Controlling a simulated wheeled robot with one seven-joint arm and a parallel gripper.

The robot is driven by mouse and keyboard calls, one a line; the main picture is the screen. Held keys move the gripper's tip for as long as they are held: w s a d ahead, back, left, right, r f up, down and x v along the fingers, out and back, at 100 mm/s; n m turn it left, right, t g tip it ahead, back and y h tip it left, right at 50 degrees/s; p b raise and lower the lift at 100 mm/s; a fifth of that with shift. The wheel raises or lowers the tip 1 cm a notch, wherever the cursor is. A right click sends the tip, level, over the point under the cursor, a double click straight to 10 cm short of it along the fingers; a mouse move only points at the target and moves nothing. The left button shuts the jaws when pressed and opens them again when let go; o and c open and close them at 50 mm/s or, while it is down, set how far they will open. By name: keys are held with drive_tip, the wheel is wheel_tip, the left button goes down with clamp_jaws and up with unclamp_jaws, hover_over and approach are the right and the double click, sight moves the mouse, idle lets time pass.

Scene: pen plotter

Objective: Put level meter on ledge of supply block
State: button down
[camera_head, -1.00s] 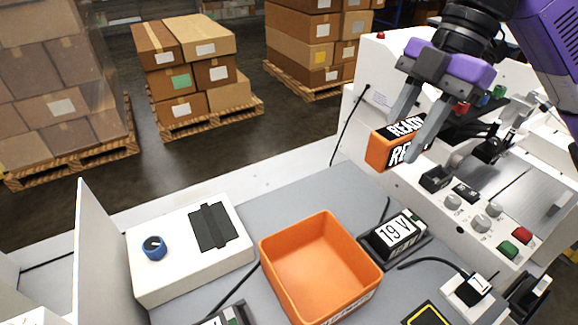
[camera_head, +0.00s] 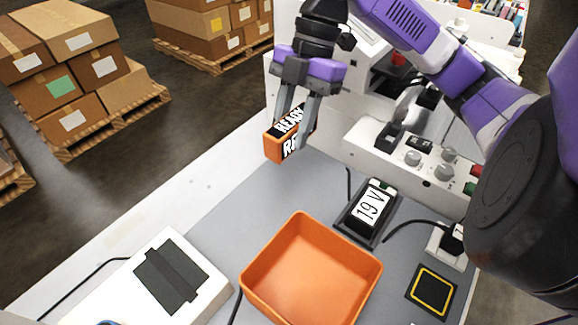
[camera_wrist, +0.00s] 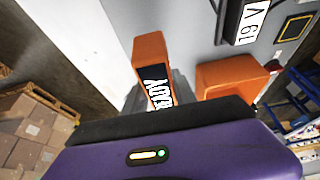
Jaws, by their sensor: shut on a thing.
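My gripper (camera_head: 293,128) is shut on an orange block (camera_head: 273,148) with black faces lettered READY, apparently the level meter. It is held in the air at the left end of the white machine. The block also shows between the grey fingers in the wrist view (camera_wrist: 150,50). A black block labelled 19 V (camera_head: 371,205), apparently the supply block, sits on the grey mat, below and right of the held block. It shows at the top of the wrist view (camera_wrist: 243,22). I cannot clearly make out its ledge.
An open, empty orange tray (camera_head: 312,272) stands in front of the 19 V block. A white box with a dark panel (camera_head: 170,275) lies to its left. A yellow-edged black pad (camera_head: 431,291) lies right. The white machine (camera_head: 350,140) with knobs stands behind. Bare mat (camera_head: 240,195) lies left of the tray.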

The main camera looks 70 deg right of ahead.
sight(287, 182)
wheel_tip(287, 182, down, 10)
drive_tip(key=shift+r+b, duration=0.1)
drive_tip(key=shift+b, duration=0.25)
drive_tip(key=shift+f, duration=0.25)
drive_tip(key=c, duration=1)
unclamp_jaws()
drive_tip(key=shift+r, duration=0.1)
drive_tip(key=v, duration=1.1)
drive_tip(key=shift+d+r, duration=0.1)
drive_tip(key=shift+r, duration=0.05)
drive_tip(key=shift+s+d+r, duration=0.1)
drive_tip(key=shift+d+r, duration=0.05)
drive_tip(key=shift+r, duration=0.25)
